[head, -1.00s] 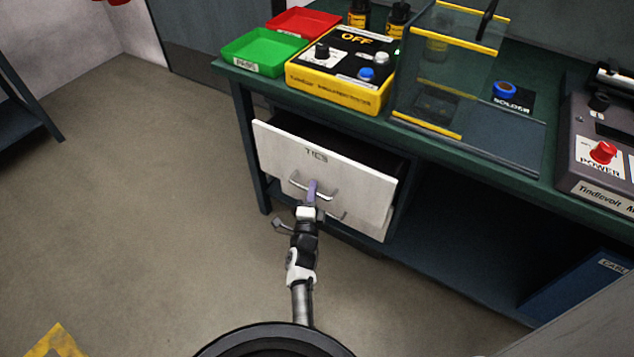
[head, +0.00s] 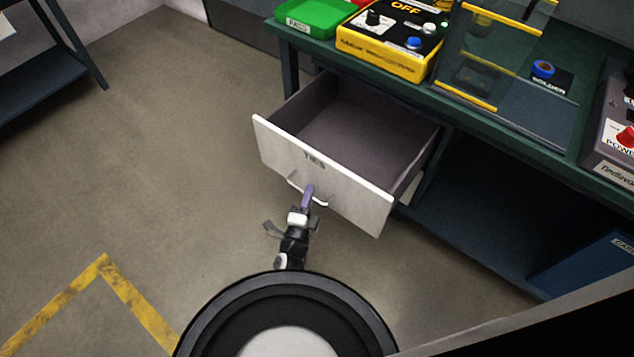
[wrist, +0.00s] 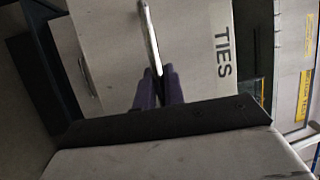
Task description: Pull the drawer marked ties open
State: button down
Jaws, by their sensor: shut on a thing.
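The drawer marked TIES (head: 345,185) is a white-fronted drawer under the green bench, and it stands well out with its grey inside showing. The inside looks empty where I can see it. Its metal bar handle (head: 321,203) is on the front below the label. My gripper (head: 308,195) is at the handle, its purple fingers shut on the bar. In the wrist view the drawer front (wrist: 195,50) shows sideways, with the handle (wrist: 149,38) running down between the purple fingers (wrist: 160,85).
A green tray (head: 312,16) and a yellow control box (head: 392,40) stand on the bench (head: 520,125) above. A clear shield with yellow edges is beside them. Open floor (head: 170,150) lies left of the drawer, with a yellow floor marking (head: 105,270).

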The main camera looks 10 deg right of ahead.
jog(key=shift+s+a, duration=0.2)
jog(key=c, duration=1.5)
grip_release()
jog(key=shift+a, duration=0.1)
